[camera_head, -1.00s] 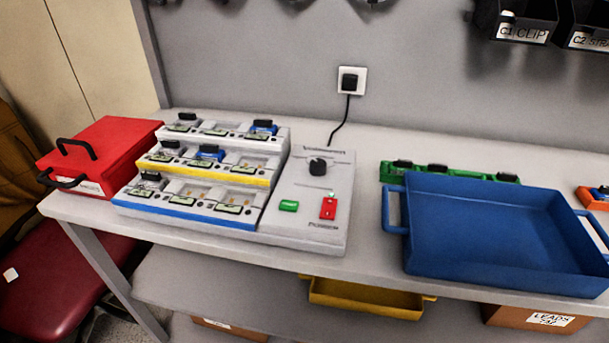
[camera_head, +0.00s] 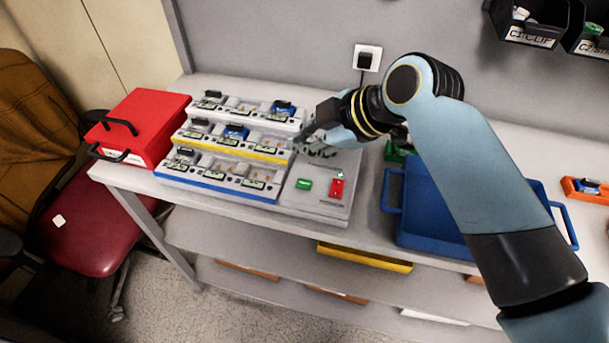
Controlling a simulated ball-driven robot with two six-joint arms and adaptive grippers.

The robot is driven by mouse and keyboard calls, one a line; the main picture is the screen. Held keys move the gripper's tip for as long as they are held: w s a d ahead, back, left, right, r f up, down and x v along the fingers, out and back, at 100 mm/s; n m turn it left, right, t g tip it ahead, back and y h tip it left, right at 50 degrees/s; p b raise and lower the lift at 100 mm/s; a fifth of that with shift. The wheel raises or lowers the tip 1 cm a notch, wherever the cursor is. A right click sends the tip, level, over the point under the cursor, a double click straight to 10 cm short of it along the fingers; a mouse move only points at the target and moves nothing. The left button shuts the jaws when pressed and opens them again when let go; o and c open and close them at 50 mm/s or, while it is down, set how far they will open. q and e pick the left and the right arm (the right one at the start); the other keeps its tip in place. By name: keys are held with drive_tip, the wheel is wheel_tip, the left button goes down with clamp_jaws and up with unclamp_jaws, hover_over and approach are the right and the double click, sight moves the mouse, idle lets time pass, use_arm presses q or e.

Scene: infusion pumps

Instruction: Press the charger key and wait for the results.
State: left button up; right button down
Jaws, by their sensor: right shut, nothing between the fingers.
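The charger stands on the grey bench. Its white control panel (camera_head: 317,206) carries a green key (camera_head: 304,184) and a red key (camera_head: 337,188) near its front. To the left, its stepped bays (camera_head: 222,189) hold several small units, with white, yellow and blue front edges. My right gripper (camera_head: 300,142) is shut and empty. It hovers over the upper part of the panel, behind the green key, pointing left. It appears apart from both keys. The gripper and arm hide the panel's dark knob and top. My left gripper is not in view.
A blue tray (camera_head: 416,235) stands right of the charger, partly behind my right arm. A red case (camera_head: 151,118) sits at the bench's left end. An orange holder (camera_head: 583,190) is far right. A wall socket (camera_head: 367,58) is behind. A maroon chair (camera_head: 92,238) stands left.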

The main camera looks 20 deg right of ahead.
drive_tip(key=shift+w+a+r+n, duration=0.25)
drive_tip(key=shift+w+n, duration=0.05)
drive_tip(key=shift+w, duration=0.05)
drive_tip(key=shift+f, duration=0.1)
drive_tip(key=b, duration=0.7)
hover_over(302, 186)
wheel_tip(302, 186, down, 7)
drive_tip(key=shift+r, duration=0.2)
wheel_tip(302, 186, down, 2)
drive_tip(key=shift+b, duration=0.55)
drive_tip(key=shift+f, duration=0.15)
drive_tip(key=shift+f, duration=0.25)
idle(0.3)
